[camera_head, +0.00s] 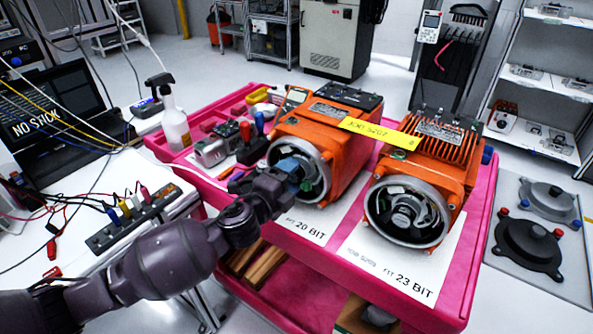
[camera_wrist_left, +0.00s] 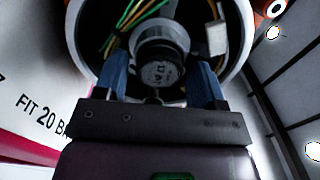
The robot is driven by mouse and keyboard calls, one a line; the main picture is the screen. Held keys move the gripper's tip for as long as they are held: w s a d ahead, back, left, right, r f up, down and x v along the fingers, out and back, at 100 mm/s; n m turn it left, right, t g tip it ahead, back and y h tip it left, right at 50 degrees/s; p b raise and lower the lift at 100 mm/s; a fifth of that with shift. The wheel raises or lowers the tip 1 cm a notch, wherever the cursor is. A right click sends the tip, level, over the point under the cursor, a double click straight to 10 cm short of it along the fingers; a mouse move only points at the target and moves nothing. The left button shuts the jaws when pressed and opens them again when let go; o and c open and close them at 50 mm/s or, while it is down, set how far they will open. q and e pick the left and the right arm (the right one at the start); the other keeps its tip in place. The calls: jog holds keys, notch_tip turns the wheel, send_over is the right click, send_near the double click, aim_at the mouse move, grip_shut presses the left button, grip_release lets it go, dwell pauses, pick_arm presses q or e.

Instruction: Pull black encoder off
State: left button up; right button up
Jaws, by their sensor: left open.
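The left orange servo motor (camera_head: 335,150) stands on the pink cart, its round silver housing open at the front. My left gripper (camera_head: 298,172) reaches into this opening with its blue fingers. In the left wrist view the black encoder (camera_wrist_left: 160,72), a round piece with a marked face, sits inside the housing between the two open fingers (camera_wrist_left: 162,80). A gap shows on each side of it. In the head view my gripper hides most of this encoder. My right gripper is not in view.
A second orange motor (camera_head: 440,150) with an open housing stands to the right. Coloured wires (camera_wrist_left: 125,35) run inside the left housing near the encoder. A spray bottle (camera_head: 174,122) and tools stand at the cart's left. Dark round parts (camera_head: 528,248) lie on a grey panel at right.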

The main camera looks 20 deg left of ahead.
pick_arm(q)
jog(key=c, duration=0.7)
jog(key=shift+c, duration=0.3)
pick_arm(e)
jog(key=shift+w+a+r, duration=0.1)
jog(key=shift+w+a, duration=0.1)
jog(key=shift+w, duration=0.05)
pick_arm(q)
jog(key=shift+s+a, duration=0.2)
jog(key=shift+s, duration=0.45)
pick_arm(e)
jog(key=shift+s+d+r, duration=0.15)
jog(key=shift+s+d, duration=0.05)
pick_arm(q)
jog(key=shift+p+v, duration=0.4)
jog(key=shift+v, duration=0.5)
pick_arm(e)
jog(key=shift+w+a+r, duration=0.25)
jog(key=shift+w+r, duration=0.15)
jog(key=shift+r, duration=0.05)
pick_arm(q)
jog(key=shift+s, duration=0.1)
jog(key=p+v, duration=0.1)
jog(key=v, duration=0.4)
jog(key=shift+s+a, duration=0.15)
jog(key=shift+s, duration=0.2)
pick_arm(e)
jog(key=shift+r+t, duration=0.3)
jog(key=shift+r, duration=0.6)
